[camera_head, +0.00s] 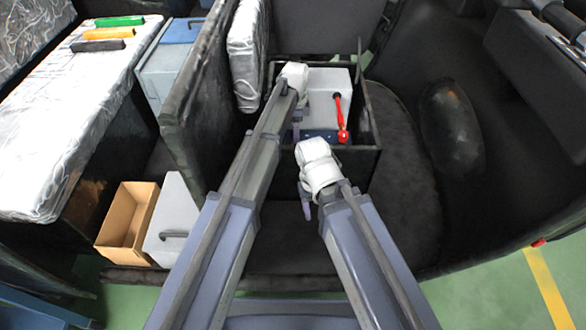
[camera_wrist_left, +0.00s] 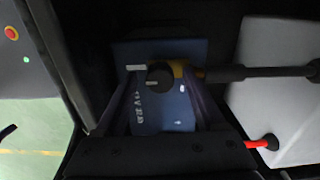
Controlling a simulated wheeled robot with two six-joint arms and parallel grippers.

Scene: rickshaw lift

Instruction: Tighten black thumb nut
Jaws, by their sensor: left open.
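A round black knob (camera_wrist_left: 160,77) with a pale line on it, which looks like the black thumb nut, sits on a dark blue block (camera_wrist_left: 168,118) with white lettering in the left wrist view. My left gripper (camera_wrist_left: 163,82) is open, with its two fingers spread on either side of the knob; I cannot tell if they touch it. In the head view the left gripper (camera_head: 297,122) points down into an open black box (camera_head: 345,155), and the knob is hidden there. My right gripper (camera_head: 306,207) hangs down in front of the box; its jaws are unclear.
A pale grey block (camera_head: 322,92) and a red-handled tool (camera_head: 342,120) are in the box. A dark rod (camera_wrist_left: 260,72) lies right of the knob. A cardboard box (camera_head: 127,222) and dark panel (camera_head: 205,110) stand left.

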